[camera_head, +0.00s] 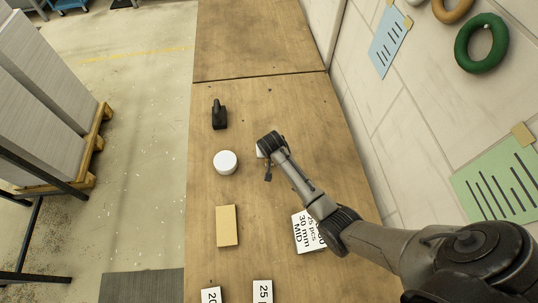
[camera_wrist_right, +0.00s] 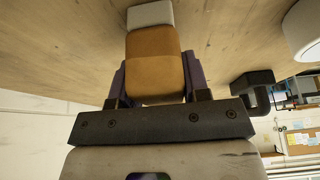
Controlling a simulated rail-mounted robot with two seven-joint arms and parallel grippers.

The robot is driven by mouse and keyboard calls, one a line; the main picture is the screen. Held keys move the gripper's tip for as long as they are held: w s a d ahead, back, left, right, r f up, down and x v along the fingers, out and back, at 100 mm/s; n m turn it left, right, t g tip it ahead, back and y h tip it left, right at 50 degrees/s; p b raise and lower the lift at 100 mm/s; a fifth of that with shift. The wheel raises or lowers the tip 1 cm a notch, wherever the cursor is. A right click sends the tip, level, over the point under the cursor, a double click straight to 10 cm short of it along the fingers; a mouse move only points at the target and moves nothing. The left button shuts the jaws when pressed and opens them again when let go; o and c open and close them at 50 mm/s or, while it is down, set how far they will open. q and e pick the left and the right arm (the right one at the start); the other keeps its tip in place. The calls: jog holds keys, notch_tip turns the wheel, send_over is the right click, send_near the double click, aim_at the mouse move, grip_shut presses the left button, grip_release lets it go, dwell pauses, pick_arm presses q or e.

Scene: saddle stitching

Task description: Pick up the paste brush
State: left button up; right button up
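The paste brush shows in the right wrist view as a brown, block-like body (camera_wrist_right: 154,65) with a white end (camera_wrist_right: 150,16). My right gripper (camera_wrist_right: 154,78) has a dark finger against each side of the brown body and appears shut on it. In the head view my right gripper (camera_head: 268,168) points down over the table's middle, and a small white bit of the brush (camera_head: 260,151) shows beside it; the rest is hidden. I cannot tell whether the brush touches the table. My left gripper is not in view.
A white round tub (camera_head: 225,161) stands left of my right gripper on the wooden table (camera_head: 260,50). A black tool (camera_head: 219,115) stands farther back. A tan block (camera_head: 227,226) and printed cards (camera_head: 306,232) lie nearer. The far table is clear; a wall bounds the right.

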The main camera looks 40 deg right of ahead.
jog(key=c, duration=0.5)
jog(key=shift+r, duration=0.15)
jog(key=shift+r, duration=0.25)
notch_tip(320, 180, up, 4)
jog(key=shift+f, duration=0.15)
jog(key=s+d+r+p, duration=0.1)
jog(key=s+d+r, duration=0.4)
jog(key=s, duration=0.5)
jog(key=shift+s+d+r, duration=0.15)
jog(key=shift+s+r, duration=0.05)
jog(key=shift+r, duration=0.55)
jog(key=o, duration=0.5)
jog(key=c, duration=0.3)
